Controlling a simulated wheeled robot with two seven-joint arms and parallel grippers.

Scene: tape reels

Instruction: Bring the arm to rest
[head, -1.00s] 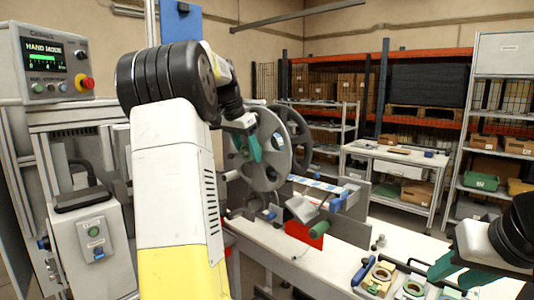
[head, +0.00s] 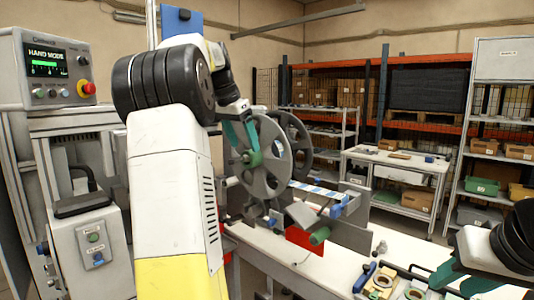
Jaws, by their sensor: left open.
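My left gripper (head: 240,136) has teal fingers and is open in front of the upper left part of a large grey reel (head: 268,182). My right gripper (head: 445,280) is low at the right edge, above the white table. Its teal fingers are partly cut off, so its opening is unclear.
A control box (head: 55,68) stands at the left. Shelves fill the back.

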